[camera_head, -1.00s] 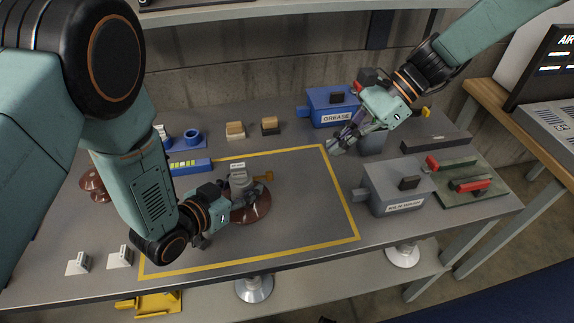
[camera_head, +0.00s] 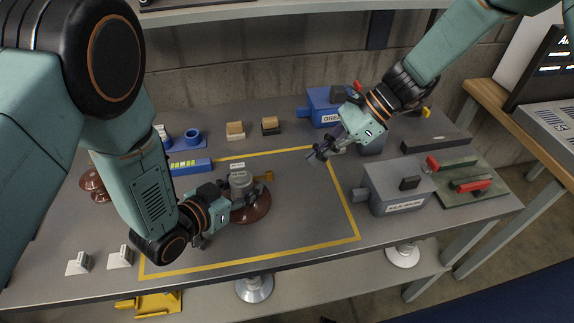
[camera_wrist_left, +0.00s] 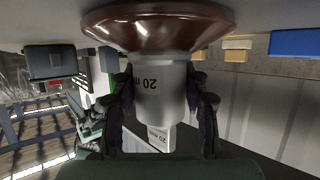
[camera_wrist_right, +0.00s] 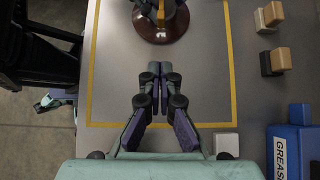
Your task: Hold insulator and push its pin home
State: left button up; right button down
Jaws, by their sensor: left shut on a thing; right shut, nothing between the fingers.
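The insulator (camera_head: 252,207) stands upright on the table inside the yellow outline, a brown disc with a grey cap on top. It also shows in the left wrist view (camera_wrist_left: 160,28), its grey cap marked "20 mm". My left gripper (camera_head: 229,197) is shut on the grey cap, with fingers on both sides of it (camera_wrist_left: 160,100). An orange-brown pin head (camera_head: 266,177) sticks out at the right side of the cap. My right gripper (camera_head: 316,155) is shut and empty above the table, right of and behind the insulator. In the right wrist view its fingertips (camera_wrist_right: 155,95) are apart from the insulator (camera_wrist_right: 158,25).
A blue GREASE box (camera_head: 325,105) and a grey box (camera_head: 400,186) stand at the right. Small wooden blocks (camera_head: 236,130) lie at the back. More brown insulators (camera_head: 92,181) are at the far left. The outlined area between my right gripper and the insulator is clear.

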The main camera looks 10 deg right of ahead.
aim_at(262, 177)
pick_arm(q)
jog(key=shift+w+r, duration=0.1)
pick_arm(e)
jog(key=a+f, duration=0.2)
jog(key=a, duration=0.4)
jog(key=shift+a+f, duration=0.3)
pick_arm(q)
jog(key=shift+d, duration=0.1)
pick_arm(e)
jog(key=shift+a, duration=1.15)
jog(key=shift+d, duration=0.1)
